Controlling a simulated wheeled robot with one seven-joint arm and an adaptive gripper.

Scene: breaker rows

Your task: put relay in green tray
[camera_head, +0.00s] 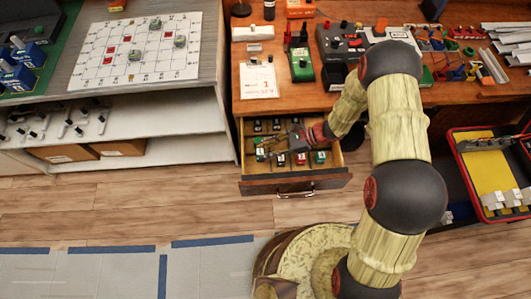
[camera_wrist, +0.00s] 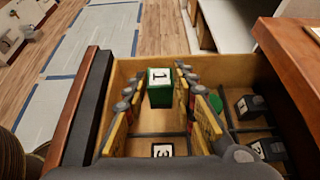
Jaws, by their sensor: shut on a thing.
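A green relay (camera_wrist: 160,88) with a white label marked 1 sits between the fingertips of my gripper (camera_wrist: 161,78) in the wrist view. The fingers are shut on its two sides. In the head view my gripper (camera_head: 264,147) reaches in from the right over the open drawer (camera_head: 243,184). I cannot tell whether the held relay touches the drawer floor. Other small relays, with black, red and green bodies, lie in the drawer. A green surface (camera_head: 62,22) carrying blue parts shows at the far left; I cannot tell whether it is the green tray.
The wooden workbench (camera_head: 262,45) above the drawer holds a clipboard (camera_head: 258,82), a green device (camera_head: 301,64) and a grey control box (camera_head: 345,45). A red-rimmed tray with a yellow floor (camera_head: 482,170) is at right. The floor before the drawer is clear.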

